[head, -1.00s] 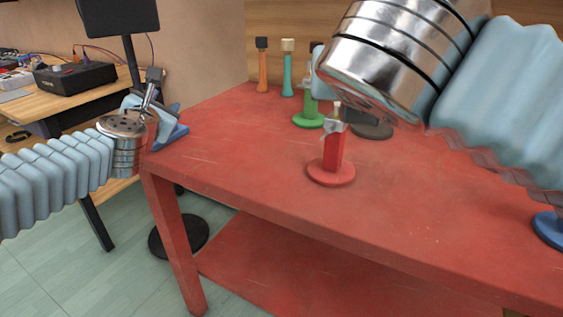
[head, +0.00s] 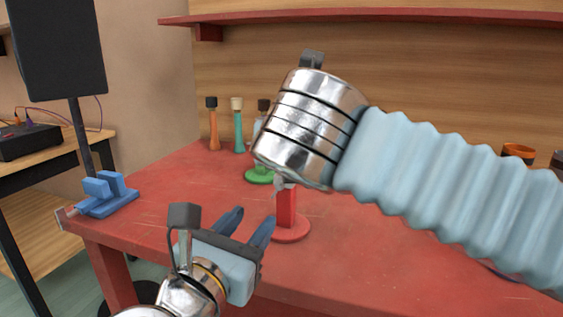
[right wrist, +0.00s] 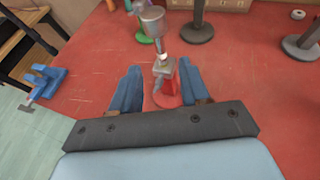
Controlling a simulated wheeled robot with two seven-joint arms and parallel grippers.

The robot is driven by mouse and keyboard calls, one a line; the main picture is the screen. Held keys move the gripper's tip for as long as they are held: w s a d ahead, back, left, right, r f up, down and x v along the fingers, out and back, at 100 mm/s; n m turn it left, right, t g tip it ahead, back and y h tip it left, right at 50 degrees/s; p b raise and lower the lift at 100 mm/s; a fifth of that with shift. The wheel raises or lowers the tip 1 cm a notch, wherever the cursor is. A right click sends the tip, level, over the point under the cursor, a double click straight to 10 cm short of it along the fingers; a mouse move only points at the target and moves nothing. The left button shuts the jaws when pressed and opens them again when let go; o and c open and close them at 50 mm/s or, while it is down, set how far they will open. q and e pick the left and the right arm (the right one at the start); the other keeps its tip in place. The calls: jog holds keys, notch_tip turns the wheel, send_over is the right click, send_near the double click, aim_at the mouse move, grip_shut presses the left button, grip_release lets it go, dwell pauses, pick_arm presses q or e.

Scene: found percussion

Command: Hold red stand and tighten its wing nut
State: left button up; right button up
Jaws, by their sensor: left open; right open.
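The red stand (head: 287,208) stands upright on the red table, a short post on a round base. Its small grey wing nut (head: 281,186) shows near the top, partly hidden by my right wrist. My left gripper (head: 253,219) is open, its dark blue fingers pointing at the post from the front left; it looks empty. My right gripper is hidden behind its wrist in the head view. In the right wrist view, my right gripper (right wrist: 160,78) is open, with the red stand (right wrist: 170,78) and wing nut (right wrist: 162,66) showing between its fingers. I cannot tell whether they touch.
A green stand (head: 259,175) is behind the red one. A blue clamp-like holder (head: 107,193) sits at the table's left corner. Orange (head: 213,128) and teal (head: 238,128) handles stand at the back. A silver cup-shaped piece (right wrist: 152,22) shows above the red stand.

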aim_at(279, 187)
jog(key=x, duration=1)
jog(key=shift+c, duration=0.4)
grip_shut()
dwell(0.5)
